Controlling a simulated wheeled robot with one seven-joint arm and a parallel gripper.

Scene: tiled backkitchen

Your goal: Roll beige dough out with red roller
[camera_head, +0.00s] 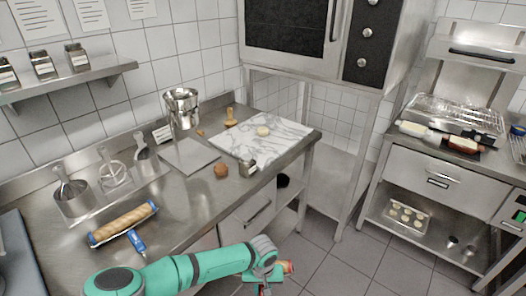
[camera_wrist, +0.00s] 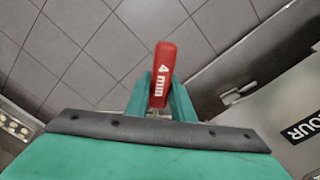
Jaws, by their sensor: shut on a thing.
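The beige dough (camera_head: 263,131) is a small round piece lying on the white marble board (camera_head: 288,133) at the back of the steel counter. My gripper (camera_head: 277,272) is in front of the counter, over the floor and well apart from the dough. It is shut on the red roller (camera_head: 288,267), of which only a small red end shows in the head view. In the wrist view, the roller's red handle (camera_wrist: 162,75), marked "4 mm", sticks up between the fingers (camera_wrist: 160,103). The rest of the roller is hidden by my gripper.
A metal pot (camera_head: 181,107) and a small container (camera_head: 248,168) stand near the board. Rollers (camera_head: 413,129) lie on the right-hand unit. The floor (camera_head: 345,258) is clear.

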